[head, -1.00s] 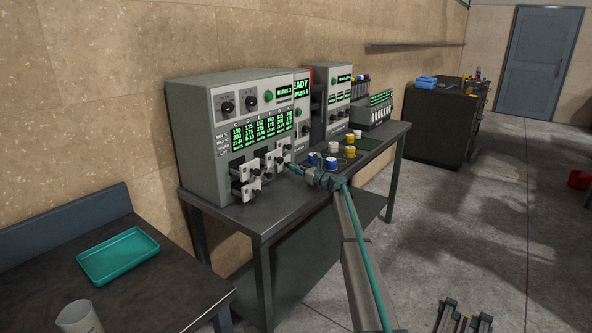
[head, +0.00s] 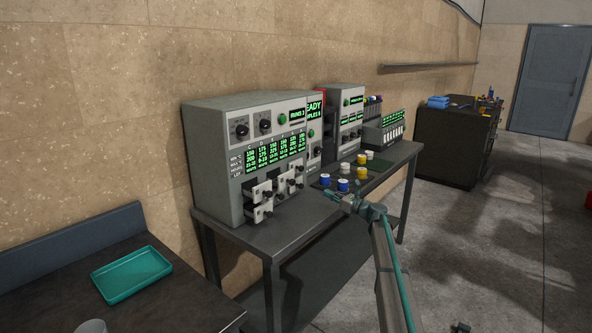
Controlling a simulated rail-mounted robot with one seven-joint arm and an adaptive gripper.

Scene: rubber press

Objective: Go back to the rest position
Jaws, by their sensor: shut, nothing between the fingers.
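My gripper (head: 331,196) is at the end of my teal and grey arm, above the front part of the metal bench (head: 290,228). It looks shut and empty. It is to the right of the pulled-out drawers (head: 262,205) of the grey control machine (head: 212,150), apart from them. It is just in front of the blue-and-white spools (head: 325,180); I cannot tell the exact gap.
Yellow and white spools (head: 362,173) stand further back on the bench. A second machine (head: 349,120) and a rack unit (head: 385,131) stand behind. A teal tray (head: 131,275) lies on the left table (head: 185,297). Open floor (head: 480,240) lies to the right.

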